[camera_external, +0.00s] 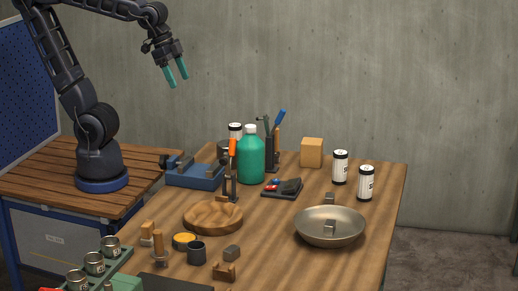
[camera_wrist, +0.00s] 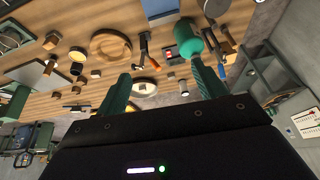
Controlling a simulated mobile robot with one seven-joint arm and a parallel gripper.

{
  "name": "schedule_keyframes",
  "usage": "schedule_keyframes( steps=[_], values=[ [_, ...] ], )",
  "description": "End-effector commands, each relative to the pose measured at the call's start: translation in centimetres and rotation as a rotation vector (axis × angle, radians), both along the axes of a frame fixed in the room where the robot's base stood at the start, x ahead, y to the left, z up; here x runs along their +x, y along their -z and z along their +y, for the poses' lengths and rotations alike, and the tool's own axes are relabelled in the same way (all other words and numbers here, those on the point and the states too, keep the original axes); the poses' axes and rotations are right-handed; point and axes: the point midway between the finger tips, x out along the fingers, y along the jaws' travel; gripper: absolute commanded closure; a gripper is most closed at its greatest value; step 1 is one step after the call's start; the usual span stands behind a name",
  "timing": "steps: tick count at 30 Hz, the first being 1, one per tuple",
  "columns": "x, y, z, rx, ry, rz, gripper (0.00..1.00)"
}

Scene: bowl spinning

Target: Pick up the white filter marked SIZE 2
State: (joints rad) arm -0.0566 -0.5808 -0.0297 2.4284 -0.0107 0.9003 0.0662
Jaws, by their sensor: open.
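Three white cylinders with black ends stand upright on the wooden table in the external view. One filter (camera_external: 340,167) is at the back right, another (camera_external: 366,183) is just in front and to its right, and a third (camera_external: 235,130) is partly hidden behind the green bottle. Their markings are too small to read, so I cannot tell which is SIZE 2. My gripper (camera_external: 178,80) is open and empty, high above the table at the upper left, well away from all three. Its two green fingers (camera_wrist: 161,68) show apart in the wrist view, where I cannot pick out the filters for sure.
A green bottle (camera_external: 251,160) stands mid-table, also in the wrist view (camera_wrist: 187,39). A metal pan (camera_external: 330,224) lies in front of the two right filters. A wooden block (camera_external: 312,152), a dark tray (camera_external: 283,188) and a blue vise (camera_external: 197,177) are nearby.

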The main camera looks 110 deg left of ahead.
Motion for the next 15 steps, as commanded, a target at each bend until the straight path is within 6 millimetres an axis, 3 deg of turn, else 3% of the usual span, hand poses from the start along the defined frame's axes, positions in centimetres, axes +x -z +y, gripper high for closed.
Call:
schedule_keyframes(
  steps=[7, 15],
  values=[
    [7.4, -0.4, 0.9, 0.020, 0.026, 0.013, 0.30],
    [15.5, 0.6, 2.5, 0.030, 0.060, 0.022, 0.30]
  ],
)
